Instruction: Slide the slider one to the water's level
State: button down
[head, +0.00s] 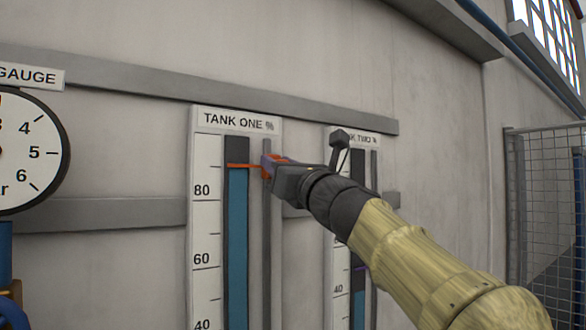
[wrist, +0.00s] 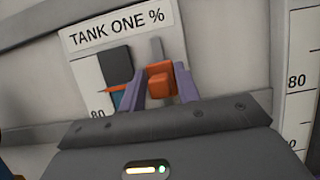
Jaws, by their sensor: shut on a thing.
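The tank one gauge (head: 205,230) is a white scale board with a dark tube and blue water (head: 237,230) in it. The water's top lies above the 80 mark. The orange slider one (wrist: 160,80) sits on the grey rail (head: 267,220) right of the tube. Its thin orange pointer (head: 243,166) reaches left across the tube, at or very slightly above the water's top. My gripper (head: 270,168) is shut on the slider, with a purple finger on each side of it in the wrist view (wrist: 159,88). The gripper partly hides the slider in the head view.
The tank two gauge (head: 340,240) stands just right of tank one, partly hidden behind my arm, with its water near 40. A round dial gauge (head: 30,150) is at the far left. A wire mesh cage (head: 545,200) stands at the right.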

jog(key=shift+a+r, duration=0.1)
jog(key=shift+r, duration=0.15)
jog(key=shift+d, duration=0.2)
jog(key=shift+a, duration=0.1)
jog(key=c, duration=1.3)
grip_release()
jog(key=shift+s, duration=0.1)
jog(key=shift+f, duration=0.2)
jog(key=b+v, duration=0.9)
jog(key=v, duration=0.8)
jog(key=shift+s+r, duration=0.1)
jog(key=shift+s, duration=0.05)
